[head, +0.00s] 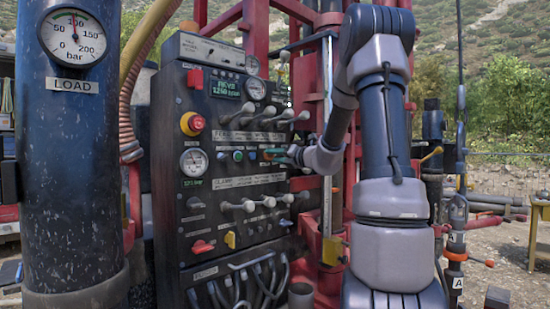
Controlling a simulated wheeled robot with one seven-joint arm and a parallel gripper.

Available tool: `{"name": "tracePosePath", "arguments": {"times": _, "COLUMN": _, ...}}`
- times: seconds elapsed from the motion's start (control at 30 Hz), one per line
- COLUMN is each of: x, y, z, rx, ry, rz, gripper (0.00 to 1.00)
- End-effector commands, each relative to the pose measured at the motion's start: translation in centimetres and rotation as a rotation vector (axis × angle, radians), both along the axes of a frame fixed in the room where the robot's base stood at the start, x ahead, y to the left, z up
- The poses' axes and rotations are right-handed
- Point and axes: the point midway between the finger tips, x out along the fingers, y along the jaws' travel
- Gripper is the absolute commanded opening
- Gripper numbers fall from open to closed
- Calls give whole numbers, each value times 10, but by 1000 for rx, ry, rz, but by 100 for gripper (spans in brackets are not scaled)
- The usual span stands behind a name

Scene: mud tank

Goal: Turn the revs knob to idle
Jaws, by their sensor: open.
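The dark control panel (215,225) stands upright in the middle of the head view. Its green display (225,88) seems to read revs of about 1260 rpm. A row of small round controls (238,155) runs across the panel's middle. My gripper (271,155) is at the right end of this row, its fingers toward the panel face. It is open. A small orange and teal part shows at the fingertips; I cannot tell whether it is the revs knob or part of my gripper. No readable label marks the revs knob, and its setting cannot be made out.
Levers with pale knobs (266,112) stick out above my gripper, and more levers (250,205) below it. A red emergency button (192,123) is at the panel's left. A thick dark column with a load gauge (72,37) stands at left. Red frame bars rise behind the panel.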

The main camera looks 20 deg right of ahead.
Motion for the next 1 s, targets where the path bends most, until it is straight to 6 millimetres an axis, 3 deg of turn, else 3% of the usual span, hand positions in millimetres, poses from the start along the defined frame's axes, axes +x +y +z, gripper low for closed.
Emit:
{"name": "tracePosePath", "arguments": {"times": 0.13, "x": 0, "y": 0, "z": 0, "rx": 0, "ry": 0, "rz": 0, "gripper": 44}}
{"name": "tracePosePath", "arguments": {"times": 0.17, "x": 0, "y": 0, "z": 0, "rx": 0, "ry": 0, "rz": 0, "gripper": 36}}
{"name": "tracePosePath", "arguments": {"times": 0.2, "x": 0, "y": 0, "z": 0, "rx": 0, "ry": 0, "rz": 0, "gripper": 21}}
{"name": "tracePosePath", "arguments": {"times": 0.27, "x": 0, "y": 0, "z": 0, "rx": 0, "ry": 0, "rz": 0, "gripper": 0}}
{"name": "tracePosePath", "arguments": {"times": 0.67, "x": 0, "y": 1, "z": 0, "rx": -34, "ry": -12, "rz": 1, "gripper": 0}}
{"name": "tracePosePath", "arguments": {"times": 1.0, "x": 0, "y": 1, "z": -1, "rx": -232, "ry": -93, "rz": 1, "gripper": 0}}
